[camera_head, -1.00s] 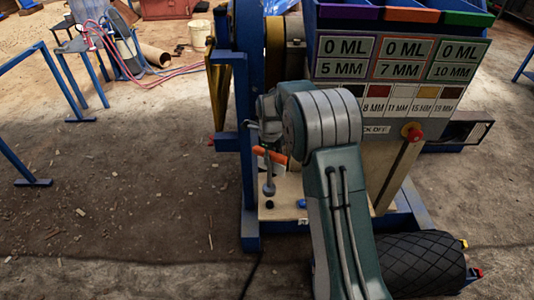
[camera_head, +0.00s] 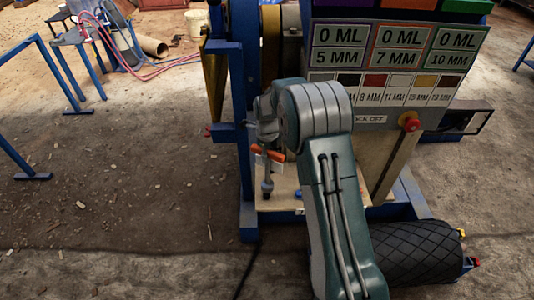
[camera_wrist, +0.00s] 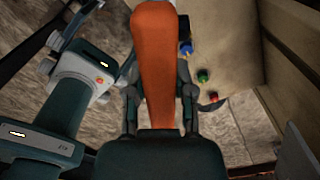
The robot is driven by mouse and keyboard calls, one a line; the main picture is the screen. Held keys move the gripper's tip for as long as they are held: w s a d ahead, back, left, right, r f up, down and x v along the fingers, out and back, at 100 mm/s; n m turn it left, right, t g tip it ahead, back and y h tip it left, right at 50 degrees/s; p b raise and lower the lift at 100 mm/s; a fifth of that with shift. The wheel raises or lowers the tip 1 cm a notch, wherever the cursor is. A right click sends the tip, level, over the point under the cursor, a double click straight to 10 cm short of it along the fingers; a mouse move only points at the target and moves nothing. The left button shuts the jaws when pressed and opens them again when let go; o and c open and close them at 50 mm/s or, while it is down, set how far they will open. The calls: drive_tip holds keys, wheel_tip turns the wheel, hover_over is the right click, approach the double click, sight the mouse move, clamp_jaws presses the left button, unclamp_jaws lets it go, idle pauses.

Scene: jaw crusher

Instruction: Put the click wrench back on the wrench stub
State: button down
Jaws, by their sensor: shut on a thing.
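The click wrench shows its orange handle (camera_wrist: 156,60) large in the middle of the wrist view. My gripper (camera_wrist: 160,100) is shut on this handle, with a finger on each side. In the head view, orange handle parts (camera_head: 276,155) show on both sides of my gripper (camera_head: 266,150), beside the machine's base. A grey upright piece (camera_head: 267,175) with a rounded lower end shows just below my gripper. I cannot tell whether it belongs to the wrench or is the stub. The wrench's far end and its contact with the stub are not clear.
The jaw crusher's labelled panel (camera_head: 390,50) stands behind and right of my arm, with a red knob (camera_head: 411,124). A pale board (camera_wrist: 225,35) holds blue, green and red knobs (camera_wrist: 203,76) close to the wrench. A blue post (camera_head: 246,120) stands left of my gripper.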

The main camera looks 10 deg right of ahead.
drive_tip(key=shift+a+f, duration=0.35)
drive_tip(key=shift+f, duration=0.1)
drive_tip(key=shift+d+f, duration=0.15)
drive_tip(key=shift+f, duration=1.95)
drive_tip(key=shift+c, duration=1.9)
unclamp_jaws()
wheel_tip(320, 180, up, 12)
